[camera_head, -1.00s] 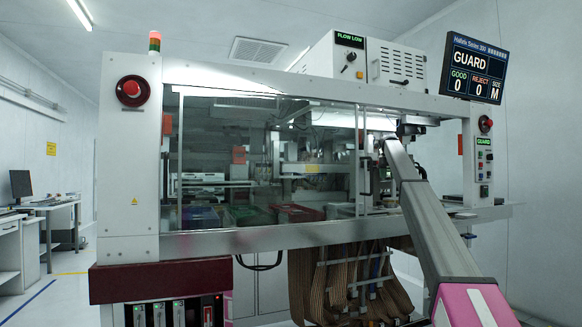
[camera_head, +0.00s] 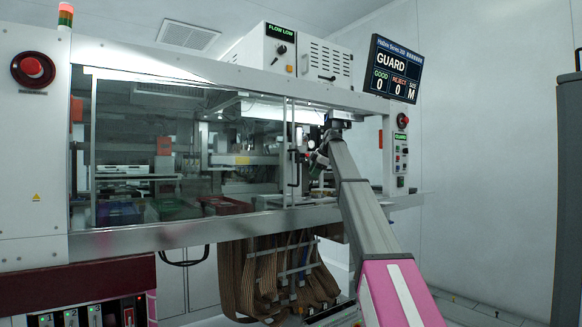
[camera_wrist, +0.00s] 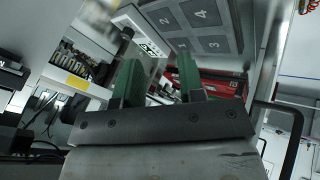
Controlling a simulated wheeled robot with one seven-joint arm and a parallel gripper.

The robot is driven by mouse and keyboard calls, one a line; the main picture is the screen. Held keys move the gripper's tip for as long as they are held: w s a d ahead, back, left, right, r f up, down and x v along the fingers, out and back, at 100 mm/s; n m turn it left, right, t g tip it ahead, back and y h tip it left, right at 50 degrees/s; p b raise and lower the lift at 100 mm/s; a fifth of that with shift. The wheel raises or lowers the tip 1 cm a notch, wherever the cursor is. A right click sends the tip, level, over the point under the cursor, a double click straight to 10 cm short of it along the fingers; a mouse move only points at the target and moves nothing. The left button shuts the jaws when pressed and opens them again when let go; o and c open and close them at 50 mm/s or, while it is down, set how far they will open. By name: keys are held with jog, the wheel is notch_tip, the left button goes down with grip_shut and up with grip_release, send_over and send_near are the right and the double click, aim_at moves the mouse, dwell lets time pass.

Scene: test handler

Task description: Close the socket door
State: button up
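In the wrist view, my gripper (camera_wrist: 158,78) is open, with its two green fingers apart and nothing visible between them. A grey panel with numbered squares (camera_wrist: 195,22) is beyond the fingers at the top. A white plate with dark markings (camera_wrist: 140,32) hangs left of it. I cannot tell for certain which part is the socket door. In the head view, my arm reaches through the open bay at the right of the test handler (camera_head: 180,226).
A sliding glass guard (camera_head: 190,150) covers the left and middle of the bay; its black handle (camera_head: 293,168) is close left of my arm. Coloured trays, including a red one (camera_head: 225,204), lie behind it. The monitor (camera_head: 394,72) reads GUARD. A dark cabinet edge (camera_head: 568,200) stands at right.

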jog(key=s+r+m+t+y, duration=0.1)
jog(key=s+m+t+y, duration=0.4)
jog(key=s, duration=0.9)
jog(key=s+r+m+t+y, duration=0.1)
jog(key=s+m+t+y, duration=0.35)
jog(key=s, duration=0.95)
jog(key=m+g+h, duration=0.2)
send_over(298, 182)
jog(key=shift+w+r+t, duration=0.25)
jog(key=shift+w, duration=0.1)
grip_shut()
